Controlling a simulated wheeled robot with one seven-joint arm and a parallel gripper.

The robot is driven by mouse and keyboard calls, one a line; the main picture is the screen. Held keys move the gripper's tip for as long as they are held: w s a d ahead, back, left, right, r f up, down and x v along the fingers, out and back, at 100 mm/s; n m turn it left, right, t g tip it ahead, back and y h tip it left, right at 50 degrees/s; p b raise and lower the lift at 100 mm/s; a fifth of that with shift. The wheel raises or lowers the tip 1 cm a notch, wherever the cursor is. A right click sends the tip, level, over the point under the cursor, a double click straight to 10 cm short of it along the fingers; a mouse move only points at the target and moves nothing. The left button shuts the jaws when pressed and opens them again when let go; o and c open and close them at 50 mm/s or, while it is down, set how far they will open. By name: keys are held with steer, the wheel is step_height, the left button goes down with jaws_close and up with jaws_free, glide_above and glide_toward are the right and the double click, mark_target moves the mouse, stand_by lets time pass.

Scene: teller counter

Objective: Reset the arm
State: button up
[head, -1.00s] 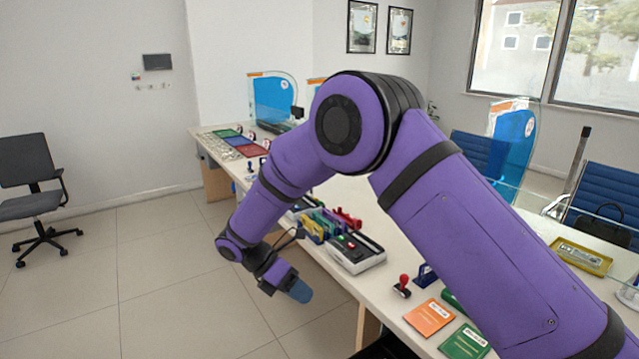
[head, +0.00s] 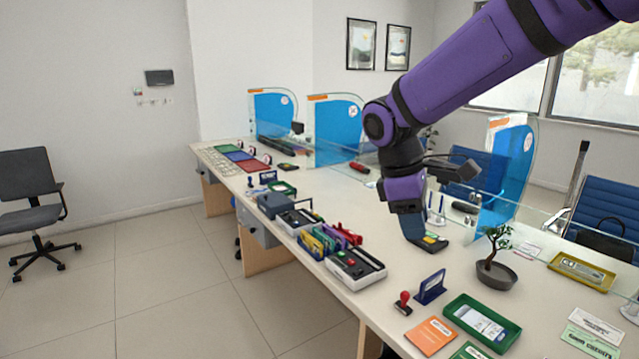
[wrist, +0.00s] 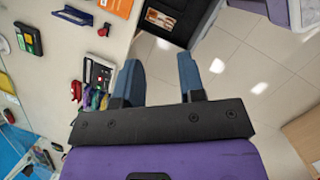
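My gripper (head: 418,238) hangs from the purple arm above the counter (head: 345,205) in the head view, with its blue fingers pointing down. In the wrist view my gripper (wrist: 160,65) shows two blue fingers spread apart with nothing between them. In the head view its fingertips overlap a dark device with a yellow part (head: 434,243); I cannot tell whether they touch it.
A bonsai (head: 496,262), a green tray (head: 482,322), a red stamp (head: 403,303) and a black-and-white box (head: 355,267) stand on the counter. Glass screens (head: 335,130) line its back. Open floor (head: 165,280) lies to the left.

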steer(key=s+d+r+m+t+y, duration=0.1)
steer(key=s+d+r+m+t, duration=0.2)
steer(key=s+d+m, duration=0.3)
steer(key=s+d+r+m+t+y, duration=0.2)
steer(key=s+d+m, duration=0.5)
steer(key=s, duration=0.7)
steer(key=shift+s+d+r+t, duration=0.35)
steer(key=shift+d+r+t, duration=0.15)
steer(key=shift+t, duration=0.1)
stand_by(0.4)
